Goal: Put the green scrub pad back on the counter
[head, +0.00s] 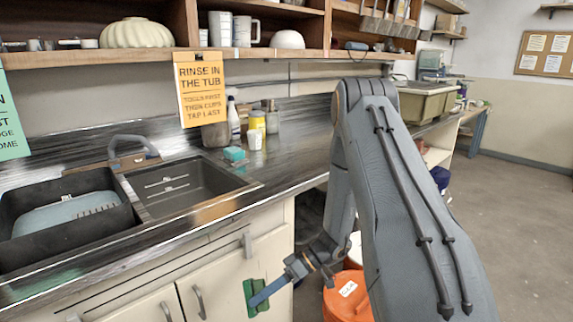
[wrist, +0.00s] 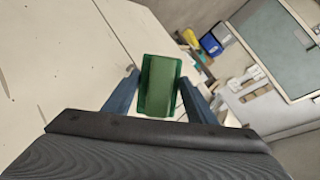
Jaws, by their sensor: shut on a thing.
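The green scrub pad (head: 250,298) is held by my gripper (head: 268,292), low in front of the pale cabinet doors and below the counter's front edge. In the wrist view the pad (wrist: 160,86) sits between the two blue fingers of my gripper (wrist: 158,95), which are shut on it. The dark streaked counter (head: 285,172) runs along the wall above, with the sink set into it. The pad is clear of the counter top.
A sink (head: 178,187) and a dark tub (head: 20,195) take up the counter's left. A teal sponge (head: 234,154), yellow container (head: 257,122) and bottles stand behind. An orange bucket (head: 345,305) is on the floor beside my arm. Counter right of the sponge looks clear.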

